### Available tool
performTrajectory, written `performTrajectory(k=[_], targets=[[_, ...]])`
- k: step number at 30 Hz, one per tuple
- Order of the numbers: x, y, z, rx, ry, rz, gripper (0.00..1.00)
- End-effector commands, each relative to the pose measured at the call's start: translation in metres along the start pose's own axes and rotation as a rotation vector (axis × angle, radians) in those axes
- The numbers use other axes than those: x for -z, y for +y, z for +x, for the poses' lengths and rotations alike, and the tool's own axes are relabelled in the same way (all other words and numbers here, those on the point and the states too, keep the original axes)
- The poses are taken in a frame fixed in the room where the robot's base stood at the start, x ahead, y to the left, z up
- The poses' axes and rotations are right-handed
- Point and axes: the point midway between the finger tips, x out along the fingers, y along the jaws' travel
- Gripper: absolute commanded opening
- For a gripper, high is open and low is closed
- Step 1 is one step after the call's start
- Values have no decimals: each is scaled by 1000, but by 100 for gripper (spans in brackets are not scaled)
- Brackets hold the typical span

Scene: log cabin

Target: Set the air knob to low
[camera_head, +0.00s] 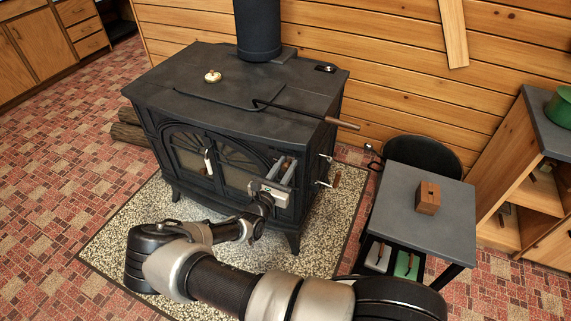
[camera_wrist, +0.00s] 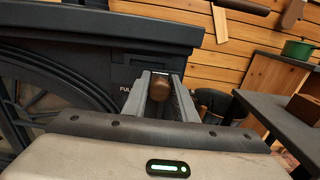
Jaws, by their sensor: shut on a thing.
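The air knob (camera_wrist: 159,88), a round brown knob, sits between my gripper's fingers in the wrist view. My gripper (camera_wrist: 160,80) is shut on it at the front of the black wood stove (camera_wrist: 120,30). White lettering reading "FUL" (camera_wrist: 126,88) shows on the stove face just left of the fingers; the rest is hidden. In the head view, my gripper (camera_head: 284,168) is at the right end of the stove front (camera_head: 215,85), and the knob there is hidden by the fingers.
A side handle with a wooden grip (camera_head: 335,180) sticks out from the stove's right side. A poker (camera_head: 310,117) lies across the stovetop, its handle overhanging the right edge. A small grey table (camera_head: 400,185) with a wooden block (camera_head: 428,198) stands at right.

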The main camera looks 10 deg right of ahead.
Motion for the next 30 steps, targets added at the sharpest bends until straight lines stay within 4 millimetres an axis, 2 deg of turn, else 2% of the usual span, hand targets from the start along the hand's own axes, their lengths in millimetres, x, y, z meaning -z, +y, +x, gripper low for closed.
performTrajectory(k=[12, 13, 16, 25, 30], targets=[[2, -4, -1, 7, 3, -2, 0], [2, -4, -1, 7, 3, -2, 27], [2, -4, 0, 6, 3, -2, 43], [1, -1, -1, 2, 2, 0, 43], [-1, 0, -17, 0, 2, 1, 43]])
